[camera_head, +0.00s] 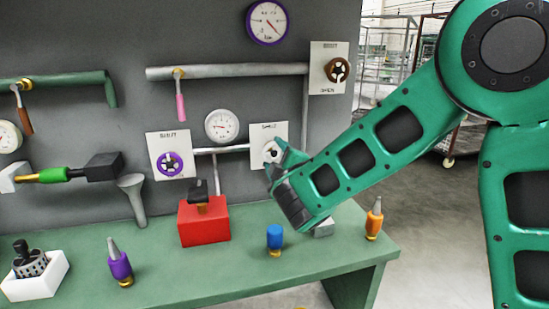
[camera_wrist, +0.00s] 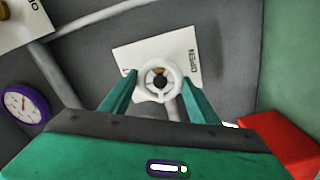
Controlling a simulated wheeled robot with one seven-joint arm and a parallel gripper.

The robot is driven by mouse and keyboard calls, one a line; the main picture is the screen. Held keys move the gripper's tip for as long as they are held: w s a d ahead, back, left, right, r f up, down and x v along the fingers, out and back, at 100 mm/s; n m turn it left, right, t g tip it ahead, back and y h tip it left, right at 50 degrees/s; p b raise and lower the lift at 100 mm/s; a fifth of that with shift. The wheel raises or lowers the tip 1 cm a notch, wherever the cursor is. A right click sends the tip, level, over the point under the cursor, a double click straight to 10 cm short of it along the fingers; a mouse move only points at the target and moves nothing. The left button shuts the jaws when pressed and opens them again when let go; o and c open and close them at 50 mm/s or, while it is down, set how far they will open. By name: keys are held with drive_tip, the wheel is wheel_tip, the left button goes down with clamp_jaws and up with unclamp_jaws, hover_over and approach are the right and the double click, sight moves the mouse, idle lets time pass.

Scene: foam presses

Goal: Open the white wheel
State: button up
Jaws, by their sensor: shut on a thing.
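The white wheel (camera_head: 269,152) is mounted on a white plate (camera_head: 281,129) on the grey wall, at the end of a pipe. In the wrist view the white wheel (camera_wrist: 146,94) sits between my two green fingers, in front of its plate (camera_wrist: 128,56), where the word OPEN is readable. My gripper (camera_wrist: 160,77) is shut on the wheel, one finger on each side of its rim. In the head view my gripper (camera_head: 278,158) reaches the wheel from the right and covers part of it.
A purple wheel (camera_head: 170,164) and a brown wheel (camera_head: 337,70) sit on other plates. The green bench below holds a red block (camera_head: 204,226), a blue bottle (camera_head: 274,238), an orange bottle (camera_head: 374,219) and a purple bottle (camera_head: 120,266). A gauge (camera_head: 222,126) hangs left of the wheel.

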drive_tip(key=shift+d+f+n, duration=0.2)
drive_tip(key=shift+n, duration=0.9)
drive_tip(key=o, duration=1.1)
drive_tip(key=shift+c, duration=0.2)
drive_tip(key=shift+a, duration=0.1)
drive_tip(key=shift+s+r, duration=0.1)
drive_tip(key=shift+s, duration=0.45)
drive_tip(key=v, duration=0.9)
drive_tip(key=shift+s+d, duration=0.3)
